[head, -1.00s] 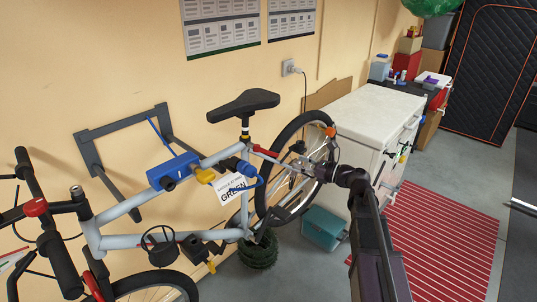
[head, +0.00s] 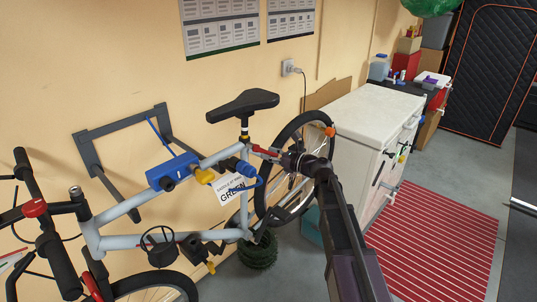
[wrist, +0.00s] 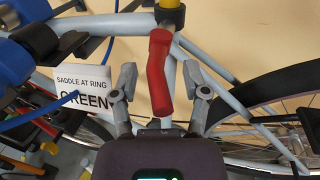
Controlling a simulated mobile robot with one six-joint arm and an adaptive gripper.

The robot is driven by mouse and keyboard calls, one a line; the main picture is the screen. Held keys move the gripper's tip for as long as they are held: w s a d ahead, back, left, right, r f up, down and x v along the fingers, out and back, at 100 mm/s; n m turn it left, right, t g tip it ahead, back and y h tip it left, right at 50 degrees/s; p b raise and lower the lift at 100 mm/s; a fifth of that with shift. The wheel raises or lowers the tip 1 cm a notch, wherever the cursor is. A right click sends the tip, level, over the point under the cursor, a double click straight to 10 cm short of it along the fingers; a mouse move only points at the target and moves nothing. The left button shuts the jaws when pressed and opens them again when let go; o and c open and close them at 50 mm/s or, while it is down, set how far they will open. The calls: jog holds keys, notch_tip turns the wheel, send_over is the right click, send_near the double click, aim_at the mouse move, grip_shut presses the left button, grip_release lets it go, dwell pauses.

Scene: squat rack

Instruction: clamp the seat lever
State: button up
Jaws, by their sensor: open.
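The red seat lever (head: 262,151) sticks out from the seat clamp under the black saddle (head: 243,104) of a grey bike frame (head: 125,241). In the wrist view the lever (wrist: 157,62) hangs down the middle of the picture, slightly bent. My gripper (head: 280,156) is at the lever's free end. In the wrist view my open gripper (wrist: 159,78) has one finger on each side of the lever, with a gap visible on both sides. A yellow piece (wrist: 171,14) shows on the seat post above the lever.
A card (wrist: 83,92) reading "SADDLE AT RING GREEN" hangs left of the gripper. A blue clamp (head: 173,171) holds the frame near the wall. The rear wheel (head: 292,135) stands close behind my gripper. A white cabinet (head: 375,115) stands to the right.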

grip_shut()
